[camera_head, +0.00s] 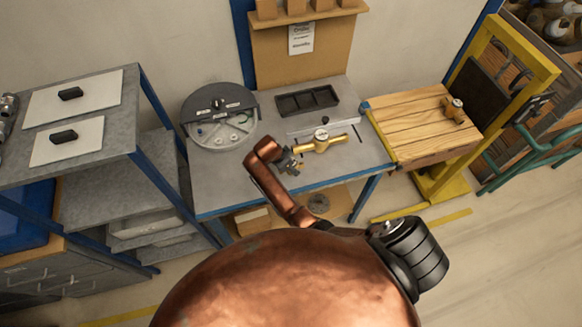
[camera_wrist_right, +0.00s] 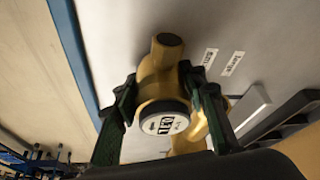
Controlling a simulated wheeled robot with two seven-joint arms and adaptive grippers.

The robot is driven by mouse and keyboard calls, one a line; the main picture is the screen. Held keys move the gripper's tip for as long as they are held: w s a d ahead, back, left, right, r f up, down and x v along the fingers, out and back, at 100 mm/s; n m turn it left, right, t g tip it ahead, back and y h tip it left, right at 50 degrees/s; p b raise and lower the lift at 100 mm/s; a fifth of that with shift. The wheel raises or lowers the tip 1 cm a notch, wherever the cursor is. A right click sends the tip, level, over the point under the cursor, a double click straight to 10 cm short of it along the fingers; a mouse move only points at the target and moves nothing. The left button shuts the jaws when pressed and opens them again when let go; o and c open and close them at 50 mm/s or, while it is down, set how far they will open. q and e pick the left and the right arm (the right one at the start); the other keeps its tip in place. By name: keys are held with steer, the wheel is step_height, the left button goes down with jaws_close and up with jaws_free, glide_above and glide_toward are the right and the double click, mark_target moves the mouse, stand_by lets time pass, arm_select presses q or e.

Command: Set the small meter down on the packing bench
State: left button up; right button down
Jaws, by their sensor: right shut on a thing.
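In the right wrist view, my right gripper (camera_wrist_right: 158,82) is shut on a small brass meter (camera_wrist_right: 164,66) with a white round face, one dark finger on each side. In the head view this gripper (camera_head: 290,162) is over the front part of the grey test bench (camera_head: 225,190), and mostly hides the meter. I cannot tell how high the meter is above the bench. The wooden-topped packing bench (camera_head: 405,138) stands to the right of the test bench. Another brass meter (camera_head: 453,110) is on its right part. My left gripper is not in view.
A larger brass meter (camera_head: 321,143) sits on the test bench close to the right gripper. A black tray (camera_head: 306,100) and a round grey device (camera_head: 219,120) are behind. A yellow frame (camera_head: 500,55) borders the packing bench; its left and middle top is clear.

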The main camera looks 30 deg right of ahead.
steer(key=shift+f, duration=0.1)
steer(key=c, duration=1.5)
jaws_free()
steer(key=shift+c, duration=0.2)
steer(key=o, duration=0.3)
steer(key=b+v, duration=0.1)
steer(key=v, duration=1.1)
steer(key=shift+s, duration=0.1)
